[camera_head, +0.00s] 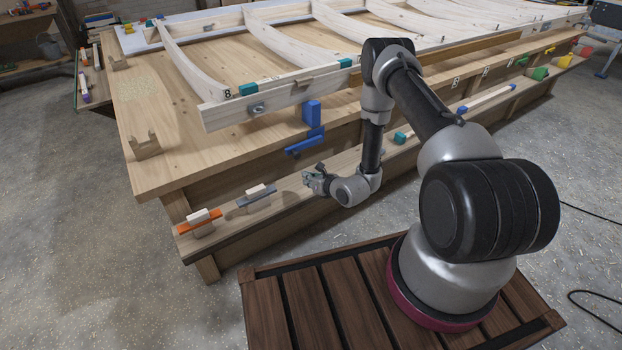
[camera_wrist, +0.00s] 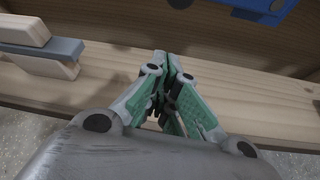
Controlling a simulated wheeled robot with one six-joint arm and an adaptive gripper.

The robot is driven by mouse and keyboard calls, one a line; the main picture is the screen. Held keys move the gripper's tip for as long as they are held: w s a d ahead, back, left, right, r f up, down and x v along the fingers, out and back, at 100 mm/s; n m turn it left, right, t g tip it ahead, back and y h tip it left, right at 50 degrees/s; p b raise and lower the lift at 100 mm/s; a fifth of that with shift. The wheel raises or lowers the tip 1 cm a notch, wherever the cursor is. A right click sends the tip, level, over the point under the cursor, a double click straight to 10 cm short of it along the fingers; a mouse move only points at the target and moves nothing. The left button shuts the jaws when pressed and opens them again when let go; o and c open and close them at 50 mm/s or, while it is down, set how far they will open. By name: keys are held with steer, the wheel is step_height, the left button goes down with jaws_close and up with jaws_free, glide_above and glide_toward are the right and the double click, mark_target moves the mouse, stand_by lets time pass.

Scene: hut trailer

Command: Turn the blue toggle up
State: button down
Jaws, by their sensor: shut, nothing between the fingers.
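The blue toggle (camera_head: 304,142) is on the front side of the workbench, just below a blue block (camera_head: 311,112). Its bar lies tilted slightly, right end higher. A blue part, likely of the toggle, also shows at the top right of the wrist view (camera_wrist: 262,8), cut off by the frame edge. My gripper (camera_head: 311,181) is below the toggle, close above the lower ledge and apart from the toggle. In the wrist view, its green-padded fingers (camera_wrist: 166,58) are together at the tips with nothing between them.
The lower ledge (camera_head: 285,203) runs along the bench front. To my gripper's left on it are a grey-blue toggle (camera_head: 257,194) and an orange toggle (camera_head: 199,222) with pale wooden blocks. Curved white ribs (camera_head: 262,37) lie on the benchtop (camera_head: 170,150).

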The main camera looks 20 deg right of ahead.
steer(key=x, duration=0.5)
steer(key=shift+w+a+f, duration=0.1)
steer(key=shift+w+a, duration=0.1)
steer(key=shift+w, duration=0.1)
steer(key=r, duration=0.2)
steer(key=shift+w+d+r, duration=0.15)
steer(key=shift+d+r, duration=0.1)
steer(key=shift+r, duration=0.05)
steer(key=shift+w+r, duration=0.1)
steer(key=shift+r, duration=0.6)
steer(key=shift+d, duration=0.1)
